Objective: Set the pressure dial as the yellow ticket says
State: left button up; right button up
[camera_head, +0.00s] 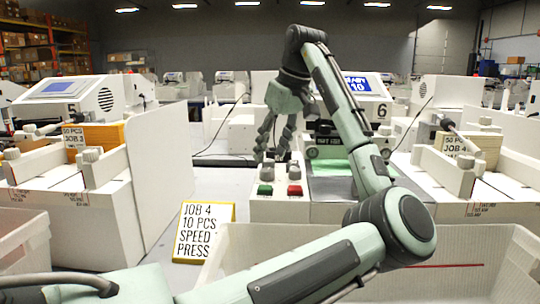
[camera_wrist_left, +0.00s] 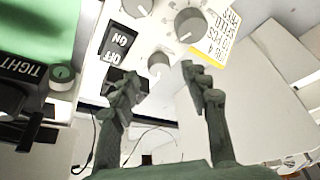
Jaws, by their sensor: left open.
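The yellow-edged ticket (camera_head: 203,232) stands before the centre machine. It reads JOB 4, 10 PCS, SPEED and PRESS; I cannot read any values after the last two words. It also shows upside down in the left wrist view (camera_wrist_left: 222,28). My left gripper (camera_head: 272,146) is open above the control panel, fingers pointing down. In the left wrist view a small grey knob (camera_wrist_left: 159,62) lies between the fingertips (camera_wrist_left: 158,80), with no clear contact. A larger grey dial (camera_wrist_left: 190,24) is beyond it. I cannot read which one is the pressure dial.
The panel has a green button (camera_head: 265,189), a red button (camera_head: 294,190) and a black ON/OFF switch (camera_wrist_left: 118,42). A white bin (camera_head: 470,236) fills the front right. Similar machines stand on both sides.

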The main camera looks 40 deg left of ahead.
pick_arm(q)
jog(key=shift+x, duration=1.05)
grip_shut()
jog(key=m, duration=0.2)
jog(key=m+t, duration=0.1)
jog(key=m, duration=0.1)
jog(key=shift+s+t, duration=0.1)
jog(key=shift+t, duration=0.2)
jog(key=m+t+h, duration=0.1)
jog(key=m, duration=0.3)
jog(key=shift+s+a, duration=0.1)
jog(key=shift+m+h, duration=0.3)
jog(key=shift+m, duration=0.2)
grip_release()
jog(key=shift+t, duration=0.3)
